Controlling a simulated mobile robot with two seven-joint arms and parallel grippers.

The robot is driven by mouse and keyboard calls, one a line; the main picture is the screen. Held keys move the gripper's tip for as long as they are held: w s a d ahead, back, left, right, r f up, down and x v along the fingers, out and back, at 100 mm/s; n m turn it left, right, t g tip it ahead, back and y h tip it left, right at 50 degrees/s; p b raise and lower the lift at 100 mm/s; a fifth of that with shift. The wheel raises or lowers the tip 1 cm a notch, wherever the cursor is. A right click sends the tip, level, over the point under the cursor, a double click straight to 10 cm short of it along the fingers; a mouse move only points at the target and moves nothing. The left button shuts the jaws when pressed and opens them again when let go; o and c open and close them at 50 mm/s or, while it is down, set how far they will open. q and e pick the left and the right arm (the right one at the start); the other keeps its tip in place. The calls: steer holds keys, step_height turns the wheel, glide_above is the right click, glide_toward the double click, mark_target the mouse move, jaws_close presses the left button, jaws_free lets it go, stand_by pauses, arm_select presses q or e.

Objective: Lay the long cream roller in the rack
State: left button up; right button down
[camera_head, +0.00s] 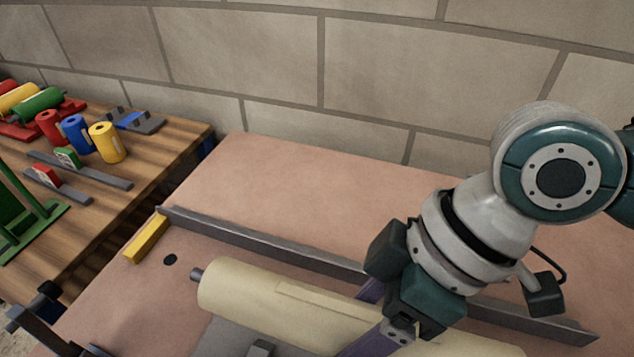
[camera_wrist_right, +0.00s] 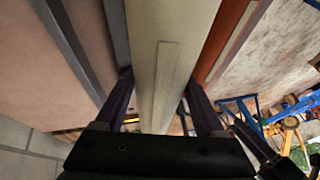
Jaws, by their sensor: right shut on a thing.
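The long cream roller (camera_head: 240,295) lies lengthwise across the lower part of the head view, with a grey axle stub at its left end. Its right end runs to the picture's lower edge. My right gripper (camera_head: 372,315) is shut on it, with one purple finger on each side. In the right wrist view the roller (camera_wrist_right: 168,40) runs between the fingers (camera_wrist_right: 158,95). I cannot tell whether it is lifted or resting on what is below. A red rack (camera_head: 70,106) with coloured rollers stands far left; I cannot tell if it is the task's rack. My left gripper is not in view.
A grey rail (camera_head: 270,243) runs along the pinkish table (camera_head: 290,190) behind the roller. A yellow block (camera_head: 146,239) stands near its left end. The wooden table (camera_head: 165,160) at left holds coloured cylinders (camera_head: 106,142) and a green frame (camera_head: 35,225). The pink surface behind the rail is clear.

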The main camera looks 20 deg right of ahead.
mark_target(351, 341)
steer(key=shift+w+f+b, duration=0.1)
steer(key=shift+f+b, duration=1.2)
steer(key=shift+f, duration=0.7)
steer(key=shift+p, duration=0.45)
stand_by(0.4)
steer(key=shift+f+b, duration=0.35)
steer(key=shift+f, duration=0.45)
steer(key=shift+f+b, duration=0.6)
steer(key=shift+f, duration=0.2)
